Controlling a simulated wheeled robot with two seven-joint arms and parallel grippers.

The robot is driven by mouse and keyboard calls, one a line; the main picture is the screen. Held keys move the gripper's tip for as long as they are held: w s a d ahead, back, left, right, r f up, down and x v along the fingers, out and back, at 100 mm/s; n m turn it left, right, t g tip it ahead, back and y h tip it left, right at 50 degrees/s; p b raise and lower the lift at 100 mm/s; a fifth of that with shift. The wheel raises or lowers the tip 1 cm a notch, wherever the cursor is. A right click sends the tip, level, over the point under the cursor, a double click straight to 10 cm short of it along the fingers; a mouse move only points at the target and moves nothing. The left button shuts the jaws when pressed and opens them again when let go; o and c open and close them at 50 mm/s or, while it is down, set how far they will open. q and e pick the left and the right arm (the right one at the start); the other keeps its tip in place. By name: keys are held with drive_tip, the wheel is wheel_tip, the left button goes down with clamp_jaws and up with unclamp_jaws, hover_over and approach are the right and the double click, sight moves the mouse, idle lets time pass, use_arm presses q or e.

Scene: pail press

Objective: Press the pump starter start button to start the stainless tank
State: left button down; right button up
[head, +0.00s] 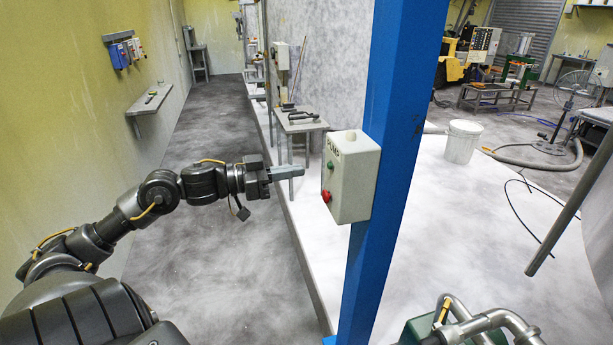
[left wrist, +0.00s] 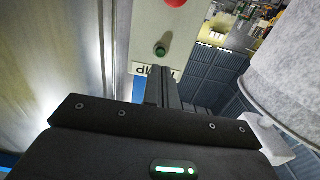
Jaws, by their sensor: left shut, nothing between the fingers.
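The pump starter (head: 351,178) is a pale grey box labelled PUMP on a blue post. Its face carries a green button (head: 330,165) above a red button (head: 326,196). My left gripper (head: 302,171) is shut and empty, its fingertips pointing at the box face, a short way left of the green button. In the left wrist view the box appears upside down, with the green button (left wrist: 160,50) just beyond the shut fingers (left wrist: 160,72) and the red button (left wrist: 174,3) at the top edge. The stainless tank cannot be made out for certain. My right gripper is not in view.
The blue post (head: 392,130) stands right behind the box. A small table (head: 300,122) with tools is behind my left gripper. A white pail (head: 461,142) stands on the pale floor at right. Metal pipes (head: 490,322) are at the lower right. The grey floor at left is clear.

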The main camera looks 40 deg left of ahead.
sight(330, 166)
use_arm(q)
drive_tip(key=shift+x, duration=2.45)
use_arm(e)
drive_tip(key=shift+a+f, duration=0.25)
